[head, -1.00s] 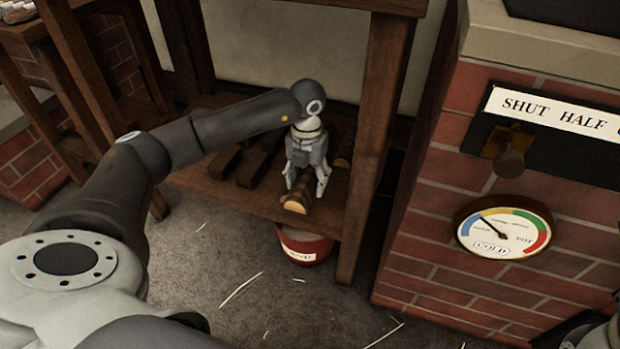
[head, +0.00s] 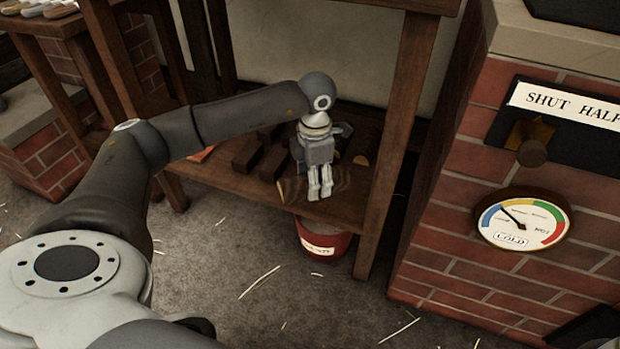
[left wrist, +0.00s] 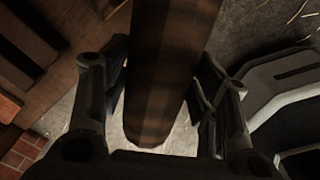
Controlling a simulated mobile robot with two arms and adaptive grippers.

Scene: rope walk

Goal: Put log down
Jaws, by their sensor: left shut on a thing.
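A dark-barked log (head: 347,181) lies level across the front of the low wooden shelf (head: 228,183), its pale cut end showing left of my fingers. My left gripper (head: 320,194) points down and is shut on the log near its middle. In the left wrist view the log (left wrist: 168,60) runs between the two fingers of the left gripper (left wrist: 163,80). I cannot tell whether the log touches the shelf board. My right gripper is not in view.
Dark blocks (head: 246,154) and another log with a pale end (head: 361,160) lie behind on the shelf. A red bucket (head: 325,246) stands under the shelf's front edge. A shelf post (head: 395,150) and a brick stove with a dial (head: 523,221) are on the right.

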